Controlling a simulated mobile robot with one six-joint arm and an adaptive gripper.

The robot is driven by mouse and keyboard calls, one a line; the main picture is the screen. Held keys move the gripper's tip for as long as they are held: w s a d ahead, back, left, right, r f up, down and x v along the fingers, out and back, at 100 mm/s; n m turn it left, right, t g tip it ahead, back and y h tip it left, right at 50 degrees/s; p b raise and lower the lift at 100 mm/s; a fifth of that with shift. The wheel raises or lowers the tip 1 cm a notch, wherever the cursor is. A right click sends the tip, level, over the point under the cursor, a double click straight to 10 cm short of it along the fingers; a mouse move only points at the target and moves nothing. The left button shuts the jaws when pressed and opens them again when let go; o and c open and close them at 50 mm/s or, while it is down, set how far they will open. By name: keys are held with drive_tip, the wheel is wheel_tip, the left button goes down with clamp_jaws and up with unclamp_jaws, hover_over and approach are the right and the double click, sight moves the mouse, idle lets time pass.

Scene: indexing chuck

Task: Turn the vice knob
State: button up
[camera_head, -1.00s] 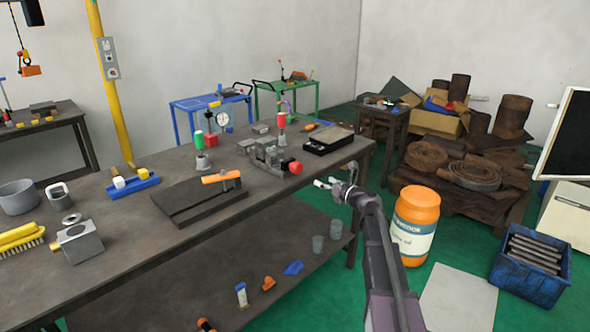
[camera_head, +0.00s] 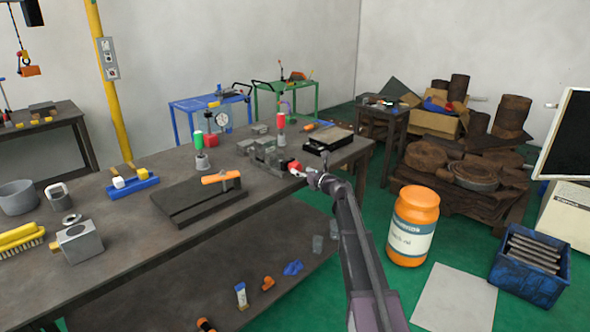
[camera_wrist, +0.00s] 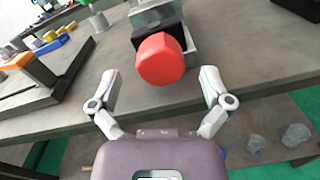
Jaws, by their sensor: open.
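The red vice knob (camera_wrist: 160,60) sits at the near end of the grey metal vice (camera_wrist: 153,14) on the workbench. In the head view the knob (camera_head: 295,166) is at the bench's front edge, partly covered by my gripper, with the vice (camera_head: 266,153) behind it. My gripper (camera_wrist: 158,84) is open, with one finger on each side of the knob in the wrist view. The fingers appear apart from the knob. My gripper (camera_head: 302,174) also shows at the bench edge in the head view.
A black tray (camera_head: 326,140) lies right of the vice, and a dark plate with an orange-handled tool (camera_head: 220,177) lies left. An orange jar (camera_head: 413,225) stands on the floor to the right.

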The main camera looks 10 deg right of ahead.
drive_tip(key=shift+x, duration=1.35)
drive_tip(key=shift+c, duration=0.2)
drive_tip(key=c, duration=1)
drive_tip(key=shift+a, duration=0.1)
drive_tip(key=shift+c, duration=0.5)
